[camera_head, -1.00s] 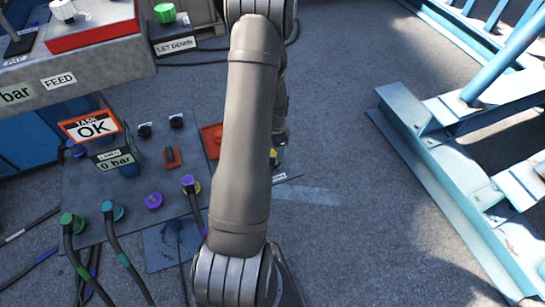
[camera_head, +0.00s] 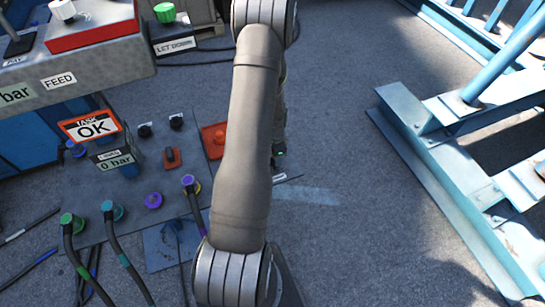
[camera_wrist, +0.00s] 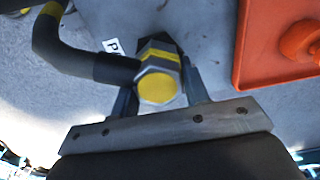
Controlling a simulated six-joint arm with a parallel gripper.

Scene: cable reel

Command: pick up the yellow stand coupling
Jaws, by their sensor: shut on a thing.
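The yellow stand coupling (camera_wrist: 158,87) is in the wrist view, a metal hex body with a yellow band and a yellow round end. A black hose with a yellow band runs from it to the upper left. My gripper (camera_wrist: 160,82) has one finger on each side of the coupling and is shut on it. In the head view my arm hides the coupling. Only a small dark part of my wrist with a green light shows beside the arm. Whether the coupling is clear of the panel beneath cannot be told.
A red-orange block (camera_wrist: 275,45) with a round knob stands close right of the coupling in the wrist view. The grey panel (camera_head: 95,185) carries several knobs and hose couplings. A light blue steel frame (camera_head: 440,170) stands at right, with bare floor between.

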